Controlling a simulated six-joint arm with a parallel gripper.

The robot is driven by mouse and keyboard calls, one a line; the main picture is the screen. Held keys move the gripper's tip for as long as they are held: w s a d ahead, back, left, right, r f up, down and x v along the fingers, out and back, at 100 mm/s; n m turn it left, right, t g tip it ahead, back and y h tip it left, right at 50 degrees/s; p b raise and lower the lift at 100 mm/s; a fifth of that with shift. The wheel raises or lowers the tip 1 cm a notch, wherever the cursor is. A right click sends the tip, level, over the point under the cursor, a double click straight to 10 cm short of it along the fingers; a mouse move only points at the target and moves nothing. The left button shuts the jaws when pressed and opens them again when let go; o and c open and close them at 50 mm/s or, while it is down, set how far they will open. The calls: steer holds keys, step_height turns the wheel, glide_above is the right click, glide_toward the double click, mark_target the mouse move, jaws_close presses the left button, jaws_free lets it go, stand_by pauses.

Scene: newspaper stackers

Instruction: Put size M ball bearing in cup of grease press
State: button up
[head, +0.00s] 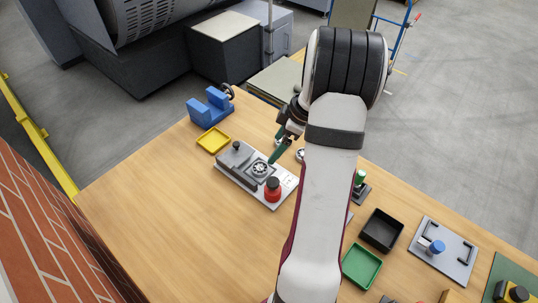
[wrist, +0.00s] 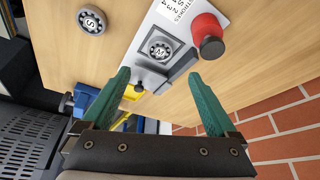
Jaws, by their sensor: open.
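The grease press (head: 225,172) is a pale plate on the wooden table with a grey square cup, a dark round knob and a red button. The size M ball bearing, marked M, lies face up inside the square cup in the wrist view (wrist: 161,50); it also shows in the head view (head: 260,169). My gripper (wrist: 159,73) is open and empty, its green fingers apart, near the cup and clear of the bearing. In the head view my gripper (head: 273,160) is just beyond the press.
A bearing marked S (wrist: 91,20) lies on the table beside the press. The red button (head: 272,189) stands near the cup. A yellow tray (head: 213,140) and a blue stand (head: 210,106) are at the left. A black tray (head: 381,230) and green tray (head: 361,267) are at the right. The left table is clear.

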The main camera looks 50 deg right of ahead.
steer(key=s+a+r+m+g, duration=0.1)
steer(key=a+r+m, duration=0.15)
steer(key=a, duration=0.55)
steer(key=a+r+m+g, duration=0.1)
steer(key=a+r, duration=0.3)
steer(key=a, duration=0.4)
steer(key=s+a+r+m+g, duration=0.1)
steer(key=a+r, duration=0.3)
steer(key=a, duration=0.4)
steer(key=s+a+m+g, duration=0.1)
steer(key=s+a+m, duration=0.5)
steer(key=s+a, duration=0.4)
steer(key=s, duration=0.3)
steer(key=shift+a+f, duration=0.3)
steer(key=shift+a, duration=0.1)
steer(key=shift+m, duration=0.25)
